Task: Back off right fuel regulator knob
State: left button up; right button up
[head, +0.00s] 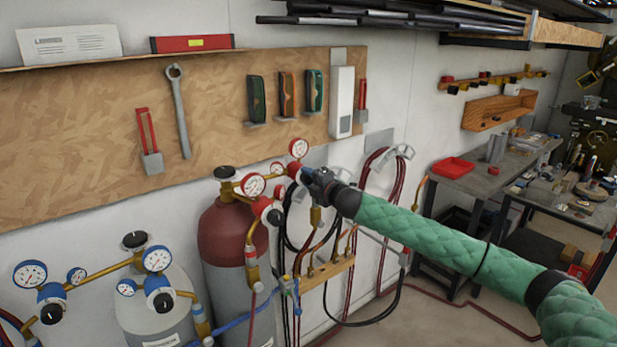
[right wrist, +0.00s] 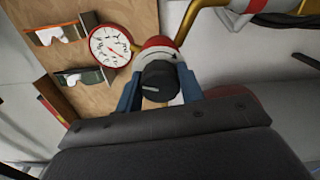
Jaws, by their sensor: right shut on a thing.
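The right fuel regulator (head: 294,171) is red and brass, with white-faced gauges, beside the dark red fuel cylinder (head: 226,232). Its black knob (right wrist: 157,82) with a pale mark line shows in the right wrist view, in front of a red and white regulator body (right wrist: 158,47). My right gripper (head: 306,175) reaches in from the right; its blue fingers stand on either side of the knob, shut on it. In the head view the gripper hides the knob. My left gripper is not in view.
Another red regulator gauge (head: 253,185) is close at the left. Hoses hang below the gripper, by a wooden hose block (head: 326,272). A workbench with a red tray (head: 453,168) stands at right.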

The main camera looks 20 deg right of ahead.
jog(key=shift+n, duration=0.7)
jog(key=shift+f, duration=0.1)
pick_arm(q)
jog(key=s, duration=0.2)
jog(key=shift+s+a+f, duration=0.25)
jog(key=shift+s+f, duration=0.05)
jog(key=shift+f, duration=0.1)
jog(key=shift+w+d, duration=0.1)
pick_arm(e)
jog(key=o, duration=1)
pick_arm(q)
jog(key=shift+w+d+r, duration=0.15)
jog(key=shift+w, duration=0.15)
pick_arm(e)
jog(key=shift+s, duration=0.1)
